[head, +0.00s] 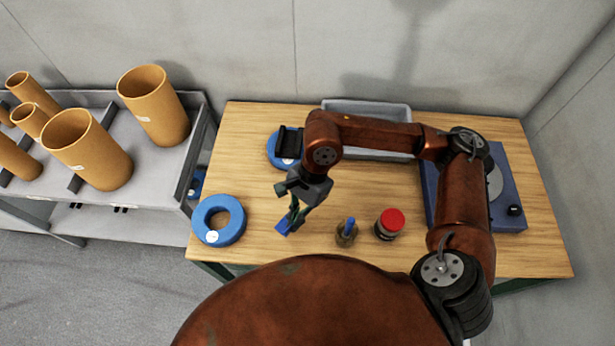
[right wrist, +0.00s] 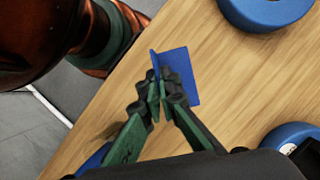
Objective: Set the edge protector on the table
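The edge protector, a small blue angled piece (head: 283,227), is at the fingertips of my right gripper (head: 292,214), over the front left part of the wooden table (head: 260,250). In the right wrist view, the green and dark fingers of my right gripper (right wrist: 161,94) are closed on the blue edge protector (right wrist: 181,66), whose two flat sides show beyond the fingertips. I cannot tell whether its lower edge touches the wood. My left gripper is not in view.
A blue ring (head: 233,228) lies left of my right gripper; another blue ring (head: 274,158) lies behind it. A small bottle (head: 346,233) and a red-topped jar (head: 389,223) stand to its right. A grey tray (head: 397,112) and blue device (head: 508,200) lie farther off. A shelf (head: 150,215) holds orange tubes.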

